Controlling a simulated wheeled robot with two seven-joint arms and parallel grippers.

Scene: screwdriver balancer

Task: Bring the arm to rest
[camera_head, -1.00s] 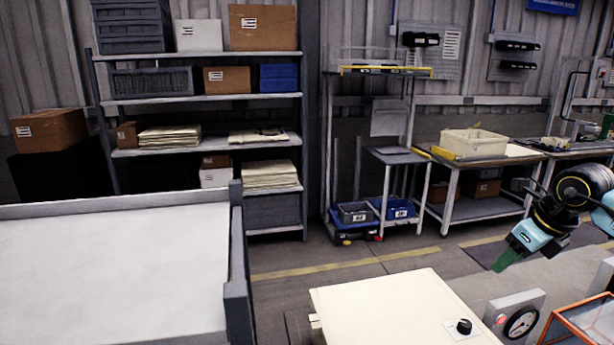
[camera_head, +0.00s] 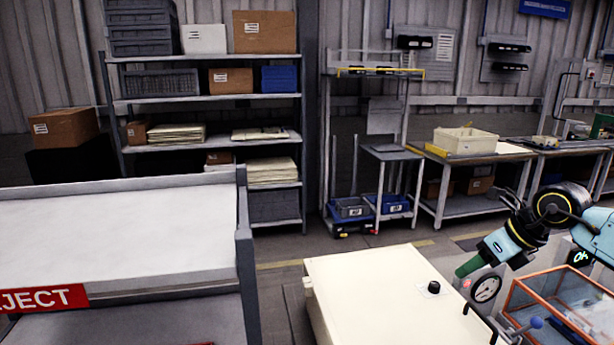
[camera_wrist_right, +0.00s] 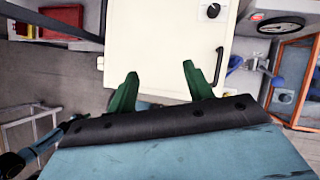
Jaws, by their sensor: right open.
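My right arm comes in from the right edge of the head view. Its teal gripper with green fingers (camera_head: 468,266) hangs tilted down and left, beside the cream cabinet (camera_head: 375,275) and in front of the round gauge (camera_head: 486,289) in the picture. In the right wrist view the two green fingers (camera_wrist_right: 160,84) stand wide apart with nothing between them. The cabinet's pale face (camera_wrist_right: 165,45), with its black knob and handle, shows beyond them.
An orange-framed clear box (camera_head: 555,300) stands right of the gauge, with a blue-tipped lever close by. A cart with a red REJECT sign (camera_head: 45,299) stands at the left. Shelving (camera_head: 205,100) and workbenches (camera_head: 470,160) line the back. Open floor lies between.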

